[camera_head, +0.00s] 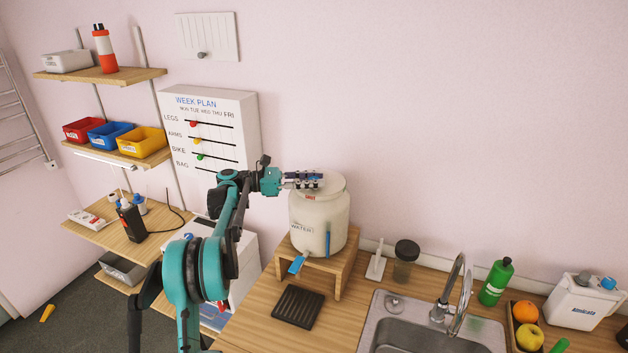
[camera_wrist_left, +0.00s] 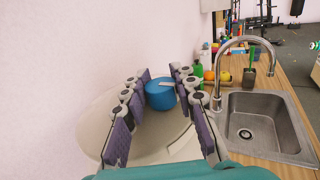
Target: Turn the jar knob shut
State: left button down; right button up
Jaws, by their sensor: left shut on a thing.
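The jar (camera_head: 320,212) is a large cream water container standing on a small wooden stand. Its blue round knob (camera_wrist_left: 160,95) sits on the lid (camera_wrist_left: 150,150) in the left wrist view, with a pale bar on its top. My left gripper (camera_head: 308,180) reaches over the jar's top from the left. In the left wrist view its purple-padded fingers stand on both sides of the knob, shut on it. In the head view the fingers largely hide the knob. My right gripper is in neither view.
A blue tap (camera_head: 297,263) sticks out low on the jar. A dark ribbed mat (camera_head: 298,307) lies in front of the stand (camera_head: 345,268). To the right are a dark-lidded glass jar (camera_head: 405,262), a sink (camera_head: 430,335) with faucet, and a green bottle (camera_head: 496,282).

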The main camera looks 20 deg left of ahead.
pick_arm(q)
jog(key=c, duration=1.2)
grip_release()
jog(key=shift+o, duration=0.2)
jog(key=shift+a, duration=0.15)
jog(key=v, duration=1.2)
jog(key=shift+s, duration=0.1)
